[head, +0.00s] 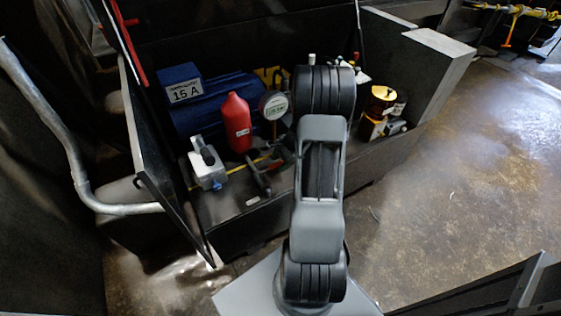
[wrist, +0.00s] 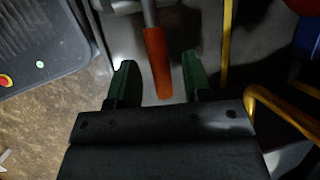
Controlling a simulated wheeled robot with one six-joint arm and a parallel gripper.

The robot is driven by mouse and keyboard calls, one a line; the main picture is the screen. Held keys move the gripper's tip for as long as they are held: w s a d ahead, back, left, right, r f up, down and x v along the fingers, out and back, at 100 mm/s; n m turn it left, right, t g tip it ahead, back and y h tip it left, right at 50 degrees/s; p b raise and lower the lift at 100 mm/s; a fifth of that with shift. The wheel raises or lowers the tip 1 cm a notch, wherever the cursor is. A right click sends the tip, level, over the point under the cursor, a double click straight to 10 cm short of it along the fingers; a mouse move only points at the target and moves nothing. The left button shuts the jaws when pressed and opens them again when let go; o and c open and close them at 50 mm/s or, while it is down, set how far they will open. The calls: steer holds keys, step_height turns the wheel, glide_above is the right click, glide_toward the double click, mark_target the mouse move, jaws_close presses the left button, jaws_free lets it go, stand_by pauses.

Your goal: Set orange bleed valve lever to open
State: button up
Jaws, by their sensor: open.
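In the wrist view an orange lever grip (wrist: 157,62) on a grey rod points down the picture. My gripper (wrist: 158,70) is open, with one green finger to the left of the grip and one to the right. The lever's end lies between the fingers in the picture, with a visible gap on each side; I cannot tell its depth between them. The lever's pivot and valve body are not clearly shown. In the head view my gripper is hidden behind my arm, and I cannot make out this lever there.
In the wrist view a yellow pipe (wrist: 262,97) bends close on the right, and a dark panel (wrist: 40,40) lies left. The head view shows a red bottle (head: 236,123), a blue motor (head: 215,103) and a gauge (head: 274,104). Floor (head: 480,160) at right is clear.

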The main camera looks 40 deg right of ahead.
jaws_close()
